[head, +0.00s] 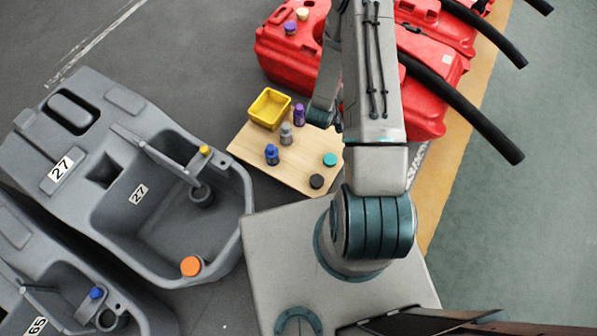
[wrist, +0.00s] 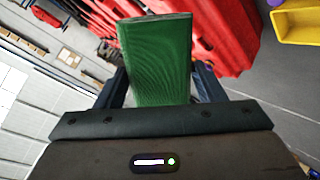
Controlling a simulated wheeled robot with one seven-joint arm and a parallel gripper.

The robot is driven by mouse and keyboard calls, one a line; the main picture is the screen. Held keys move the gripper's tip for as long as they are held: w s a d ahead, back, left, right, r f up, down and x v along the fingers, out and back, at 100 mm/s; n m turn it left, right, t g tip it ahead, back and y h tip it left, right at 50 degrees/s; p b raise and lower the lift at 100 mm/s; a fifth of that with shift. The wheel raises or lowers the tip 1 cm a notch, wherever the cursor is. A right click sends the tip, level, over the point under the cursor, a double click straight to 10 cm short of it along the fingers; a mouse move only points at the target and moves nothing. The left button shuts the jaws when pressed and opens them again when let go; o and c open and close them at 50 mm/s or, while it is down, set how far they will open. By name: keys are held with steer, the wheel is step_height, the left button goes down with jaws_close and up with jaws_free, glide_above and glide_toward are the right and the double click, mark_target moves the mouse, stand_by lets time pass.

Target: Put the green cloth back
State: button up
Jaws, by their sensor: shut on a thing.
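In the wrist view, my gripper (wrist: 160,88) is shut on the green cloth (wrist: 157,58), which stands up between the two dark fingers as a flat, ribbed panel. The cloth's lower part is hidden behind the gripper body. In the head view, my arm reaches away over the wooden board toward the red tanks, and the gripper and cloth are hidden behind the arm.
A wooden board (head: 248,147) holds a yellow bin (head: 270,108), several small bottles and two round caps. Red tanks (head: 285,60) with black hoses stand behind. Grey tanks numbered 27 (head: 140,225) and 65 are at left; an orange cap (head: 191,266) sits on tank 27.

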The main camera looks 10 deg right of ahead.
steer(key=s+d+f+m+g+y+b, duration=0.1)
steer(key=s+f+m+g+b, duration=0.25)
steer(key=f, duration=0.45)
steer(key=s+d+f+m+g+y+b, duration=0.15)
steer(key=s+f+g+b, duration=0.25)
steer(key=f, duration=0.5)
steer(key=m+g+y+b, duration=0.35)
steer(key=m+b, duration=0.25)
steer(key=b, duration=0.6)
glide_above(298, 167)
steer(key=shift+t+y, duration=0.4)
step_height(298, 167, down, 19)
steer(key=shift+w+r, duration=0.1)
steer(key=shift+r, duration=0.1)
step_height(298, 167, down, 4)
steer(key=b, duration=0.2)
steer(key=shift+b, duration=0.4)
steer(key=shift+d+r, duration=0.1)
steer(key=o, duration=0.9)
